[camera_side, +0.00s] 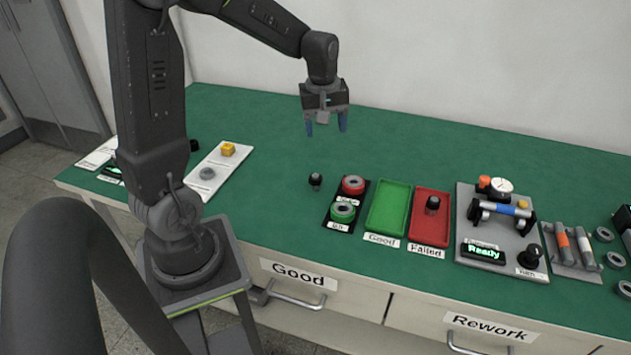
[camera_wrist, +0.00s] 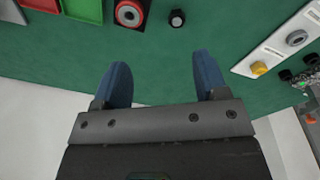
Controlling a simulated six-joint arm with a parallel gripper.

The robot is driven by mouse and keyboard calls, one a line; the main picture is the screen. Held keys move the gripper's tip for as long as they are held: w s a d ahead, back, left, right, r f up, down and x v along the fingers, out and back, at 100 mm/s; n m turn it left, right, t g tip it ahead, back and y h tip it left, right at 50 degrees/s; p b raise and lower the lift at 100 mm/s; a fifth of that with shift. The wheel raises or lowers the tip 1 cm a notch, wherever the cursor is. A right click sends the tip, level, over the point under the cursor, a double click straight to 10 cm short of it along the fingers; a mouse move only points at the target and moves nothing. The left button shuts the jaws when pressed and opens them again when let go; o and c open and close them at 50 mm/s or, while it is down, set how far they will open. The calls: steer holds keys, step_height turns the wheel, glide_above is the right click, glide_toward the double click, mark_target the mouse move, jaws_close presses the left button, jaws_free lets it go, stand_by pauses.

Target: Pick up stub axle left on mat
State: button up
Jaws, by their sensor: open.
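A small dark stub axle (camera_side: 315,181) with a pale band stands on the green mat (camera_side: 255,215), left of the black plate with the two rings. It also shows in the wrist view, near the top edge (camera_wrist: 177,18). My gripper (camera_side: 326,126) is open and empty, with blue fingers pointing down, well above the mat and behind the stub axle. In the wrist view my gripper (camera_wrist: 160,65) has only bare mat between its fingers, and the stub axle lies beyond the tips. A similar dark part (camera_side: 432,204) is in the red Failed tray (camera_side: 430,233).
A black plate (camera_side: 331,219) with red and green ring holders is right of the stub axle. The green Good tray (camera_side: 386,211) and a grey test fixture (camera_side: 463,224) stand further right. A white board (camera_side: 212,180) with yellow and grey parts lies left. Mat around the axle is clear.

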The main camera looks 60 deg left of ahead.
steer(key=a+f+n+g, duration=0.1)
steer(key=a+f+n, duration=0.3)
steer(key=a+f, duration=0.25)
glide_above(316, 175)
steer(key=shift+h, duration=0.3)
step_height(316, 175, down, 6)
steer(key=shift+f, duration=3.45)
steer(key=shift+c, duration=0.2)
steer(key=c, duration=1)
